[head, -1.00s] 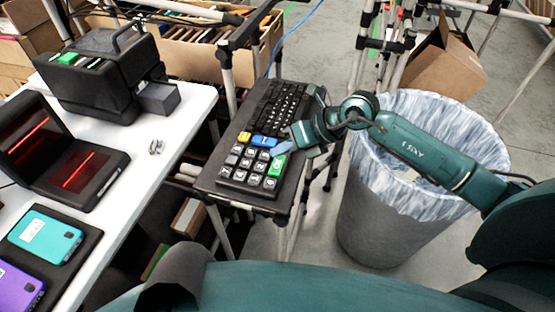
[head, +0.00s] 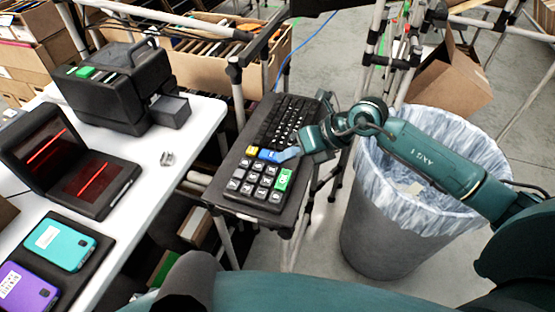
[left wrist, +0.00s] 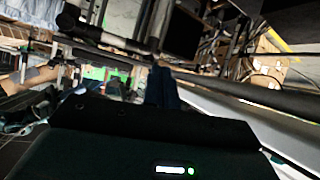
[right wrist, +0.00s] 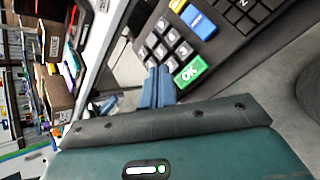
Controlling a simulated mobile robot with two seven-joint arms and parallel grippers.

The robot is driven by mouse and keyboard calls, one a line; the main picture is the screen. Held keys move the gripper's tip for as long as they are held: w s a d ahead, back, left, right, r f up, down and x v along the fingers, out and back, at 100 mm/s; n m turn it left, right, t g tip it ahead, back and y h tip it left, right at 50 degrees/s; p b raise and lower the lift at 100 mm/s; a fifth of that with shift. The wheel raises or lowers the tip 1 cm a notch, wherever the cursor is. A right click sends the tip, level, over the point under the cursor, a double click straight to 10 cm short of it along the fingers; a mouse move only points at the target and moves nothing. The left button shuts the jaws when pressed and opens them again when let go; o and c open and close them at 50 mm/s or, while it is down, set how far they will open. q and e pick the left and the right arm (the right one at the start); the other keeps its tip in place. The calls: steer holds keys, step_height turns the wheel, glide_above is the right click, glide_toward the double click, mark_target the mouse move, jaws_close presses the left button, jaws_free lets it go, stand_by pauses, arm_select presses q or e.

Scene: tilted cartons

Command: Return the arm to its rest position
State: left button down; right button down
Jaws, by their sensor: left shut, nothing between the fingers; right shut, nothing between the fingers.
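My right gripper (head: 285,155) is shut and empty, with its blue fingers over the keypad (head: 255,185) near the blue and green keys. In the right wrist view its fingers (right wrist: 158,86) are together beside the green OK key (right wrist: 190,71). I cannot tell the exact gap to the keys. My right arm (head: 415,155) reaches in from the right across the bin. My left gripper is not in the head view. In the left wrist view its fingers (left wrist: 165,88) are together, with nothing between them.
A lined waste bin (head: 385,235) stands below my right arm. A keyboard (head: 288,122) adjoins the keypad on a narrow stand. The white table (head: 150,185) at left holds a scanner (head: 85,175), a black machine (head: 110,95) and two phones. A tilted carton (head: 450,80) lies behind the bin.

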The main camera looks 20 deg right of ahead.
steer(key=s+a+r+m+t+y, duration=0.4)
steer(key=s+a+r+m+y, duration=0.15)
steer(key=a+m+y, duration=0.35)
steer(key=s+d+f+m+t+h, duration=0.1)
steer(key=d+f+m+t+h, duration=0.1)
steer(key=m, duration=0.5)
steer(key=s+d+f+m+t+h+p, duration=0.1)
steer(key=d+f+m+t+h, duration=0.1)
steer(key=f+m+h, duration=0.2)
steer(key=s+d+f+m+t+h, duration=0.1)
steer(key=d+f+m+t+h, duration=0.2)
steer(key=m, duration=0.7)
steer(key=shift+s+f+h+p, duration=0.15)
steer(key=shift+f+h+p, duration=0.25)
steer(key=shift+h, duration=0.9)
arm_select(q)
steer(key=shift+s+a+f+g+y, duration=0.25)
steer(key=shift+a+f, duration=0.2)
steer(key=shift+f, duration=0.2)
steer(key=shift+s+a+f+g+y, duration=0.1)
steer(key=shift+a+f+g+y, duration=0.15)
steer(key=shift+a+f, duration=0.25)
arm_select(e)
steer(key=s+d+f+m+g+h, duration=0.1)
steer(key=s+f+m+g, duration=0.3)
steer(key=s+f, duration=0.5)
steer(key=shift+d+f+m+g+h, duration=0.25)
steer(key=shift+m+h, duration=0.45)
steer(key=shift+m, duration=0.5)
